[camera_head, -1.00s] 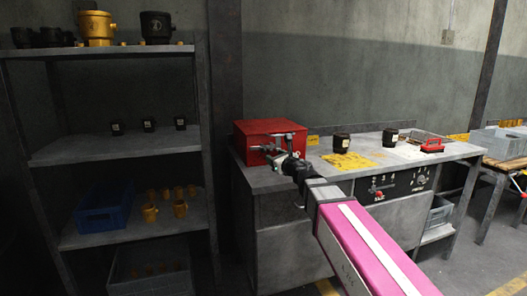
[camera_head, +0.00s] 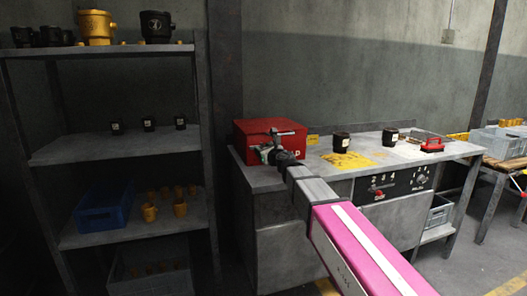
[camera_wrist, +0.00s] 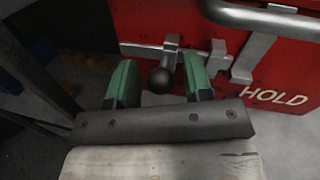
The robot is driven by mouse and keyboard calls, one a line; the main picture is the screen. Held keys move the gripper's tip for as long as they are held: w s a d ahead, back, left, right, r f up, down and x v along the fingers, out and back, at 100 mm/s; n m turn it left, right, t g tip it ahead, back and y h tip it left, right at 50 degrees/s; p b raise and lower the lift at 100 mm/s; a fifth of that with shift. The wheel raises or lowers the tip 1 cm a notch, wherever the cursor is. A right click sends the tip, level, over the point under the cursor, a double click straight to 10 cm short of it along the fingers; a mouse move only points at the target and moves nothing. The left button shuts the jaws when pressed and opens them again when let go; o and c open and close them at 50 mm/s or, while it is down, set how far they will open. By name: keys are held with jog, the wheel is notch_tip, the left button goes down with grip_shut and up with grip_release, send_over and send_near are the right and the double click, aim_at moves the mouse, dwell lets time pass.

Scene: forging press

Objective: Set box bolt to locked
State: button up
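The red box (camera_head: 262,128) stands on the left end of the grey bench. In the wrist view its red front (camera_wrist: 140,20) carries a grey metal bolt (camera_wrist: 196,53) lying sideways in brackets. A dark ball knob (camera_wrist: 161,80) hangs from the bolt on a short stem. My gripper (camera_wrist: 158,72) is open, with one green finger on each side of the knob and a visible gap to each. In the head view my gripper (camera_head: 268,152) is in front of the box and hides part of its front.
A grey bar handle (camera_wrist: 265,20) sits above the bolt, with "HOLD" lettering at lower right. The bench (camera_head: 225,183) also bears dark cups (camera_head: 341,143) and a red-handled tool (camera_head: 432,146). A shelf rack (camera_head: 100,150) stands to the left.

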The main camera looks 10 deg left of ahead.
grip_shut()
jog(key=shift+w+d, duration=0.5)
jog(key=shift+d, duration=0.3)
jog(key=shift+w+d, duration=0.5)
jog(key=shift+d, duration=0.3)
jog(key=shift+o, duration=1.2)
grip_release()
jog(key=shift+d, duration=0.1)
jog(key=v, duration=1)
jog(key=shift+s+d, duration=0.25)
jog(key=shift+s, duration=0.1)
